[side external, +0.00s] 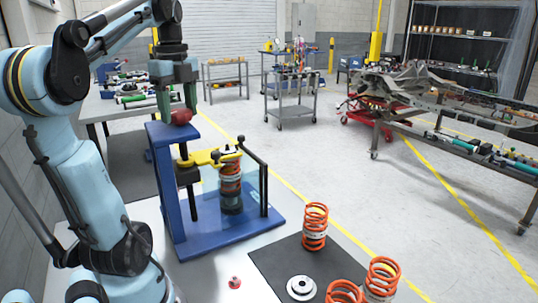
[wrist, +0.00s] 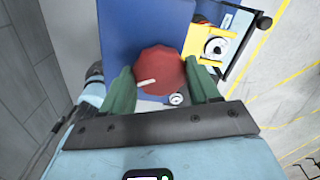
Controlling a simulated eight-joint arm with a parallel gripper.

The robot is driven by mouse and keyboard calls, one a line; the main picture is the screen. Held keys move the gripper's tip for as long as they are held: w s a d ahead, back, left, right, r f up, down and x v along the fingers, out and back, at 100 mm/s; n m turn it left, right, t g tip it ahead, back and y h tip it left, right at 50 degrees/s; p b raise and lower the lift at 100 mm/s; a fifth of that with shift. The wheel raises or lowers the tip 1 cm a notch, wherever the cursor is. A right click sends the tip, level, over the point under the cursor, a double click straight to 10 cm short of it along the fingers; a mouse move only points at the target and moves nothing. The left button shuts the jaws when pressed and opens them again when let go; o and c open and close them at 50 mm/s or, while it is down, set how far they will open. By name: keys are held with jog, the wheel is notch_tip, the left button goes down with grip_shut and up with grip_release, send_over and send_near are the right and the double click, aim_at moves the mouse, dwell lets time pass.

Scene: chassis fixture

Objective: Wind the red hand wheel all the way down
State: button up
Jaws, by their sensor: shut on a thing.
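The red hand wheel (side external: 181,117) sits on top of the blue press frame (side external: 168,190). My gripper (side external: 176,110) comes down on it from above and is shut on it. In the wrist view the red wheel (wrist: 160,70) lies between the two green fingers of my gripper (wrist: 160,88), with a pale mark on its near left part. Below, a yellow arm (side external: 205,158) on the dark screw reaches over a spring unit (side external: 230,185) standing on the blue base. A clear guard partly covers the spring unit.
Orange springs (side external: 315,227) stand on a dark mat (side external: 275,260) at the front right, with a white round part (side external: 301,287). A small red part (side external: 234,282) lies on the bench. A black bar frame (side external: 264,180) stands right of the spring unit.

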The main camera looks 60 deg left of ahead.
jog(key=m, duration=0.5)
jog(key=shift+m, duration=2.2)
jog(key=o, duration=1)
